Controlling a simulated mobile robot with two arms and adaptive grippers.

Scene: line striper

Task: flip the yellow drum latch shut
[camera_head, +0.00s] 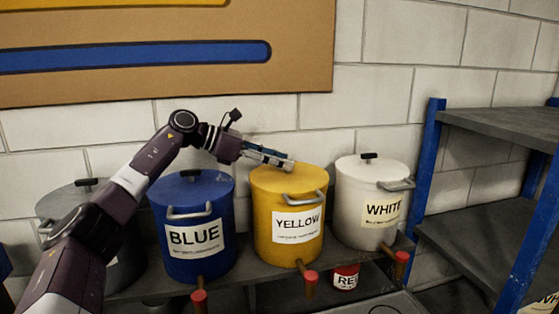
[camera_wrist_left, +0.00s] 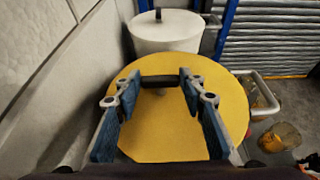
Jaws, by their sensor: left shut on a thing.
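The yellow drum (camera_head: 288,240) stands upright on a shelf, labelled YELLOW, with its round lid (camera_head: 300,178) on. Its grey metal latch (camera_head: 301,199) is at the lid's front edge; the wrist view shows it (camera_wrist_left: 266,96) at the right of the lid. Whether it is fastened, I cannot tell. My left gripper (camera_head: 287,163) is over the lid from the left. In the wrist view its two fingers (camera_wrist_left: 159,84) are at both ends of the dark lid handle (camera_wrist_left: 158,79) and closed on it. The handle is hidden in the head view. My right gripper is not in view.
A blue drum (camera_head: 195,255) and a dark grey drum (camera_head: 68,199) stand to the left, a white drum (camera_head: 363,218) to the right. Taps with red ends jut out at the front. A blue-posted rack (camera_head: 427,165) stands at the right. A block wall is close behind.

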